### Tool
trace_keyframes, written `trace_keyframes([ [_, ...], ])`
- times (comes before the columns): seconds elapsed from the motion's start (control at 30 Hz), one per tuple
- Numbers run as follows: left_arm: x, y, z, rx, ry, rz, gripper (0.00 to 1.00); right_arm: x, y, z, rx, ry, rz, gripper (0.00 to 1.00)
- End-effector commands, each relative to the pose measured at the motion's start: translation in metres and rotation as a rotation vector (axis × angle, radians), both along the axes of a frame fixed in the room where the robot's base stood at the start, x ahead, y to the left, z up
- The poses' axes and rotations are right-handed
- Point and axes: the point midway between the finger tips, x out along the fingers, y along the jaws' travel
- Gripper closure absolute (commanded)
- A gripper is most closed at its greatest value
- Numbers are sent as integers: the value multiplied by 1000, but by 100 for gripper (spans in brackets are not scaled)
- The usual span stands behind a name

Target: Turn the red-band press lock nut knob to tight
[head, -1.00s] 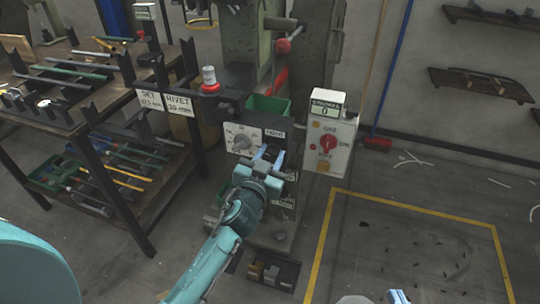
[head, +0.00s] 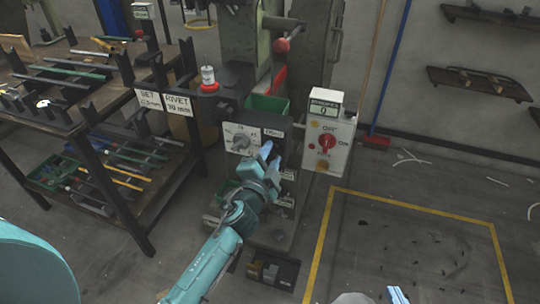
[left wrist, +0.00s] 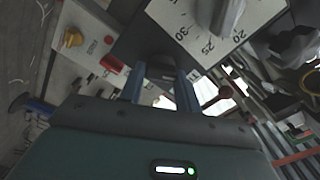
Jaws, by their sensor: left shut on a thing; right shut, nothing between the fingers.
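The press (head: 236,45) stands at the centre of the head view, with a red band (head: 279,82) on it. My left gripper (head: 268,152) is at its front, right beside the white dial plate (head: 240,139). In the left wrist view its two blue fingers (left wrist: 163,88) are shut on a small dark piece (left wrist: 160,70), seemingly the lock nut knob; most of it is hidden. The dial plate with a grey pointer knob also shows in the left wrist view (left wrist: 190,22). My right gripper (head: 398,295) is shut and empty at the bottom edge of the head view.
A white control box (head: 325,145) with a red switch is mounted right of the dial. A rack table (head: 100,130) with tools fills the left. Yellow-lined floor (head: 410,240) at the right is mostly clear.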

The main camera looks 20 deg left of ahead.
Motion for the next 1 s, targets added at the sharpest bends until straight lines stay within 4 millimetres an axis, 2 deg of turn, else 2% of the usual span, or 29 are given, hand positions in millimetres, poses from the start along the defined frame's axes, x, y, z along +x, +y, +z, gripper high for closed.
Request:
trace_keyframes([
  [0.2, 1, -1, 2, 197, -13, -3, 90, 0, 0, 0, 0, 3, 1, 100],
  [0.5, 1, -1, 1, 396, -20, -1, 90, -1, 1, -1, 2, 10, 1, 100],
  [1.0, 1, -1, 1, 505, -26, -1, 90, 0, 1, -1, 4, 13, -1, 100],
])
